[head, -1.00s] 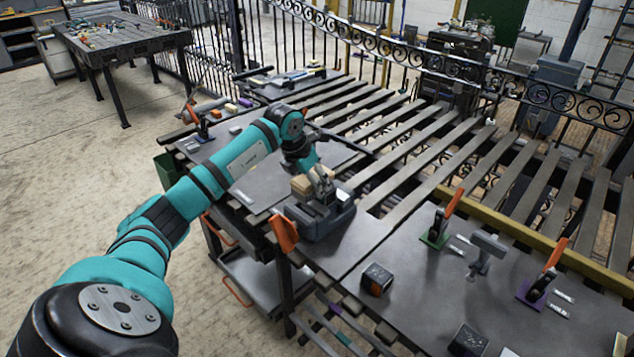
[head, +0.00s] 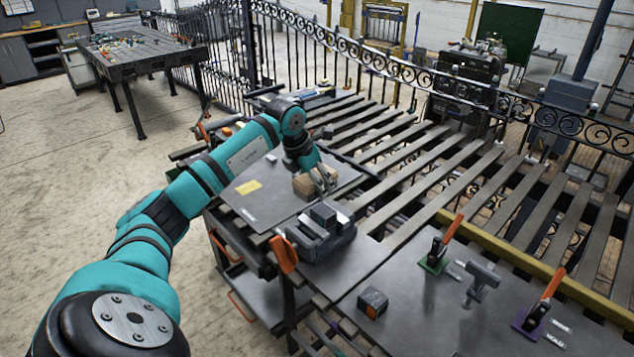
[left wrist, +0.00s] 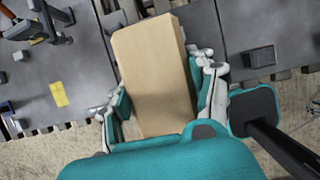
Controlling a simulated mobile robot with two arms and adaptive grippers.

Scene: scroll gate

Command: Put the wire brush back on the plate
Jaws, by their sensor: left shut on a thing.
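The wire brush shows as a tan wooden block (head: 303,187) in the head view; its bristles are hidden. My left gripper (head: 322,184) is shut on it. In the left wrist view the block (left wrist: 153,75) sits between the two fingers of my left gripper (left wrist: 162,103). The flat dark plate (head: 270,203) lies on the table, with a yellow label (head: 248,187) on it. The brush is over the plate's right part in the head view. I cannot tell whether it touches the plate. My right gripper is not in view.
A grey box-like fixture (head: 320,235) stands just in front of the brush. An orange handle (head: 284,254) sticks out at the table's edge. Toggle clamps with orange handles (head: 453,229) and a small dark block (head: 373,302) stand to the right.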

